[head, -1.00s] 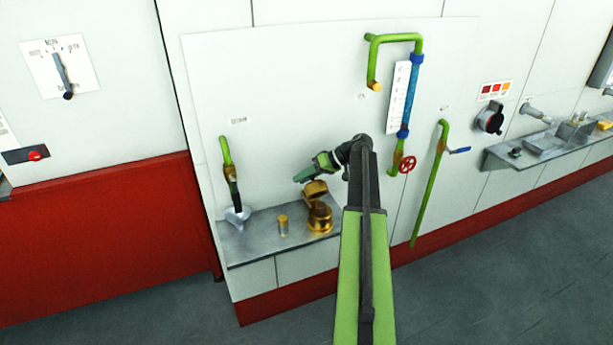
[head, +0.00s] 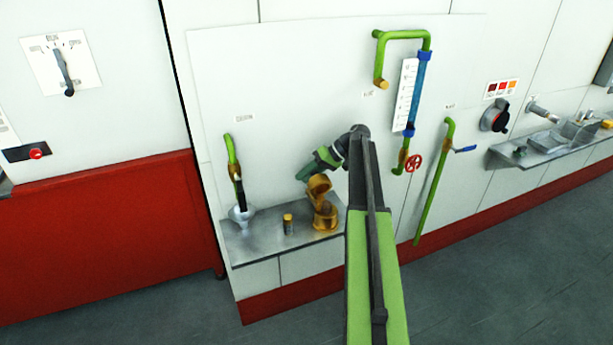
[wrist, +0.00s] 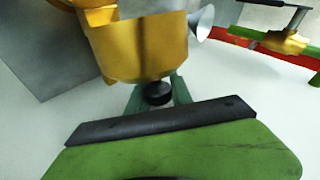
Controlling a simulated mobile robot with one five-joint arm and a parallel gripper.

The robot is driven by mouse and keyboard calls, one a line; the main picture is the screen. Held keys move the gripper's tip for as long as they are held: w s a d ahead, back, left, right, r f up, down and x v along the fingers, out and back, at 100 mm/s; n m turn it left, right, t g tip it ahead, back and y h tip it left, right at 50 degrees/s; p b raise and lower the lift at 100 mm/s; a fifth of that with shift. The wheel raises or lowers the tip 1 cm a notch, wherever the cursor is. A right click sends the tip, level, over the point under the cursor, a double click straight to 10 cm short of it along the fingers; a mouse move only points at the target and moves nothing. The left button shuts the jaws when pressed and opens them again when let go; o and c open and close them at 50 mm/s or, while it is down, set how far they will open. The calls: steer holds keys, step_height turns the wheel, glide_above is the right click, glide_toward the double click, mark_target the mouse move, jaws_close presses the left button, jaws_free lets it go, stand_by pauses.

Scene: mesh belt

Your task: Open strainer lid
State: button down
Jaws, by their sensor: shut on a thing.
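The brass strainer (head: 325,217) stands on the metal shelf in the head view. Its brass lid (head: 318,186) is swung up and tilted above the body. My gripper (head: 306,174) is at the lid's upper left side, reaching down from the right. In the wrist view the lid (wrist: 140,50) fills the upper middle, and its black knob (wrist: 157,93) sits between my green fingers. The gripper is shut on this knob. The lid's hinge is too small to make out.
A small brass-capped cylinder (head: 288,224) and a funnel (head: 240,214) under a green pipe stand left of the strainer on the shelf (head: 255,246). A blue and green pipe with a red handwheel (head: 413,163) is to the right. The wall is close behind.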

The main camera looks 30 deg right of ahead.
steer(key=shift+s+d+f, duration=0.15)
steer(key=shift+s, duration=0.2)
steer(key=c, duration=1.6)
jaws_free()
steer(key=o, duration=0.5)
steer(key=shift+d+f, duration=0.1)
steer(key=shift+d, duration=0.05)
steer(key=shift+c, duration=0.2)
steer(key=shift+w, duration=0.15)
steer(key=p+v, duration=1.1)
steer(key=v, duration=0.6)
steer(key=shift+r+p, duration=0.25)
steer(key=shift+p, duration=0.1)
